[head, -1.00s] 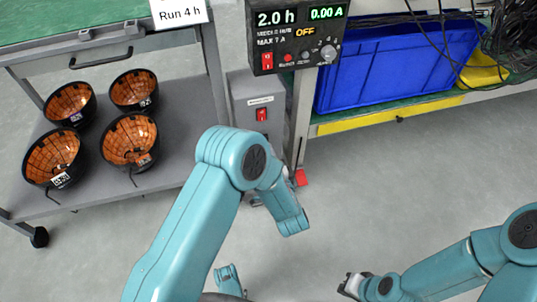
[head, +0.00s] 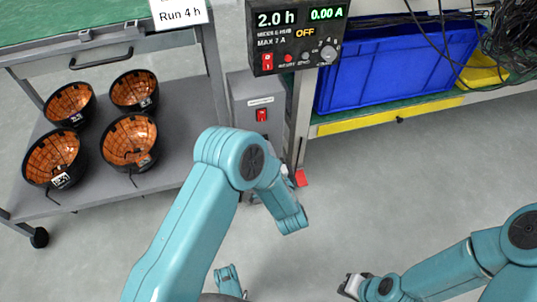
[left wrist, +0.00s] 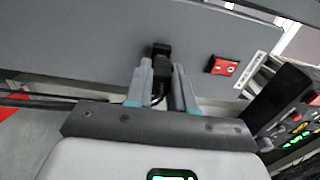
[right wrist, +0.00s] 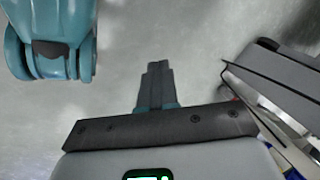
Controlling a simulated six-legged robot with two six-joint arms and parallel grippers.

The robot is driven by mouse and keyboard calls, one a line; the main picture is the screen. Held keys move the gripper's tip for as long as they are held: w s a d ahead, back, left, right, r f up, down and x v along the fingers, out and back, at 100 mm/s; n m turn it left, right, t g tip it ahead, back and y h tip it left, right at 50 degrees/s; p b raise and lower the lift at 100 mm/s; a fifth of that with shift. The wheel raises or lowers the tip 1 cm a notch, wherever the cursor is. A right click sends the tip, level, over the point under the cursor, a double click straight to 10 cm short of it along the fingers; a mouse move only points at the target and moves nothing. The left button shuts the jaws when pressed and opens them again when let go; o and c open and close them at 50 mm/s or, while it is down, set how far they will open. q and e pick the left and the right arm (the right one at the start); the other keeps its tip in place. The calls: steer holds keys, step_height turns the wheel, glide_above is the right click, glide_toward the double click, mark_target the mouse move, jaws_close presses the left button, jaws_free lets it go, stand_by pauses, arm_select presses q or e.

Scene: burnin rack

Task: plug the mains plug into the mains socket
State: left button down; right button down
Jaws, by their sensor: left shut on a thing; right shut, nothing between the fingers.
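In the left wrist view a black plug (left wrist: 160,73) sits between the fingertips of my left gripper (left wrist: 162,78), which is shut on it. A cable hangs down between the fingers. The plug's front is up against a dark block on the grey panel (left wrist: 90,45). The mains socket is not distinct from the plug there, so I cannot tell how deep the plug sits. In the head view my left arm hides the plug and socket. My right gripper (right wrist: 157,80) is shut and empty above bare floor; it also shows in the head view (head: 349,286).
A red switch (left wrist: 222,66) is on the panel right of the plug. The grey cabinet (head: 238,92) stands below the black timer box (head: 262,38), which reads OFF. Left is a cart shelf (head: 185,150) with several black bowls. Right is a blue bin (head: 370,75). The floor in front is clear.

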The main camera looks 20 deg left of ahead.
arm_select(q)
steer(key=shift+w+a, duration=0.3)
steer(key=shift+w, duration=0.15)
steer(key=c, duration=0.9)
jaws_free()
